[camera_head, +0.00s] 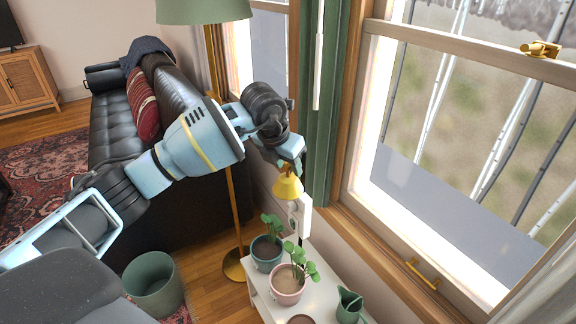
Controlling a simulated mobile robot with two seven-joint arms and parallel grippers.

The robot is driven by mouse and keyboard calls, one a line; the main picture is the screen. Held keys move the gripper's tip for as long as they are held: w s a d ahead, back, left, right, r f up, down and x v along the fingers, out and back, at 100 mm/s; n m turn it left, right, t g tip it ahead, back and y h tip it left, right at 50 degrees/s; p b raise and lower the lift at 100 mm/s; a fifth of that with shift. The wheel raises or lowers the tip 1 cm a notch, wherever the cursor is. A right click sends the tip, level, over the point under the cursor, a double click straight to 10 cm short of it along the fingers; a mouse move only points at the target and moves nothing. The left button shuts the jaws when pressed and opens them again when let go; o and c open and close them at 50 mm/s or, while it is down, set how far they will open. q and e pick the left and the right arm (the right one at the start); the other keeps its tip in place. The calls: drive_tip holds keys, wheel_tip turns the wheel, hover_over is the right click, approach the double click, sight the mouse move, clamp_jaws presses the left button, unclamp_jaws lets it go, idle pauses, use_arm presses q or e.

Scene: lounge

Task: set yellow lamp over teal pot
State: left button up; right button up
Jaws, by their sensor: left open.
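The yellow lamp (287,187) has a small cone-shaped shade. It hangs just below my left gripper (289,162), above the white side table by the window wall. My left gripper is open with its fingers at the top of the shade; whether they touch it, I cannot tell. The teal pot (267,254) stands on the white table, holding a green-leaved plant (271,226). It is below and a little left of the lamp. The lamp's mount is hidden behind my gripper. My right gripper is not in view.
A pink pot (287,291) with a plant and a green watering can (348,306) share the white table (262,291). A floor lamp pole (232,200) stands left of the table. A green bin (153,281), black sofa (112,130) and window (450,150) surround the area.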

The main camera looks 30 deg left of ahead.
use_arm(q)
drive_tip(key=shift+w+f, duration=0.2)
drive_tip(key=shift+f, duration=0.25)
drive_tip(key=shift+c, duration=0.2)
clamp_jaws()
